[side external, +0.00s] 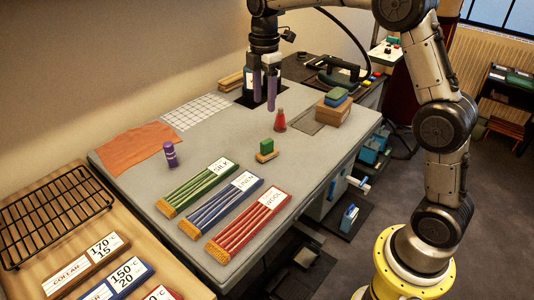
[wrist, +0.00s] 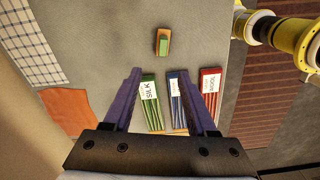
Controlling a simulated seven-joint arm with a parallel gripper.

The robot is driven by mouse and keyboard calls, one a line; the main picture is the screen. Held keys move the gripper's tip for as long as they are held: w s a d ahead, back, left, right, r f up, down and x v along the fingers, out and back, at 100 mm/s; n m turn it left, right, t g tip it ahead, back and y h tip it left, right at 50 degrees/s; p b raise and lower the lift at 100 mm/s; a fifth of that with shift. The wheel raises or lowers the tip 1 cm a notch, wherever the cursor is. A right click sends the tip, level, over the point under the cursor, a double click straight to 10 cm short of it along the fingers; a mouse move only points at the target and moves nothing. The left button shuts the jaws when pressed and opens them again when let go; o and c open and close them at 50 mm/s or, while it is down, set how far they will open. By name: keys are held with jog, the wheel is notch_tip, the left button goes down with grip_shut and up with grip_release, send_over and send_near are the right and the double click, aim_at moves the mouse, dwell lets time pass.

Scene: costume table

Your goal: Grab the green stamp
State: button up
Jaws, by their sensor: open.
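The green stamp (side external: 266,146) is a small green block on a tan wooden base. It stands on the grey table beyond the labelled SILK, LINEN and WOOL racks, apart from other things. In the wrist view the stamp (wrist: 163,45) is at the top centre, ahead of the fingertips. My gripper (side external: 264,104) hangs above the back part of the table in the side view, with its purple fingers pointing down. In the wrist view my gripper (wrist: 160,73) is open, with nothing between its fingers.
A red flask (side external: 279,121) stands behind the stamp, and a purple bottle (side external: 170,154) is at left. The green SILK (side external: 198,184), blue LINEN (side external: 222,203) and red WOOL (side external: 249,222) racks lie in front. A cardboard box (side external: 332,115) stands at right. Bare table surrounds the stamp.

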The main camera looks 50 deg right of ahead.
send_near(267, 141)
jog(key=f, duration=0.5)
jog(key=shift+w+a, duration=0.1)
jog(key=shift+w, duration=0.25)
jog(key=shift+s+f, duration=0.15)
jog(key=shift+f, duration=1.15)
jog(key=shift+s+f, duration=0.1)
jog(key=shift+f, duration=1.25)
grip_shut()
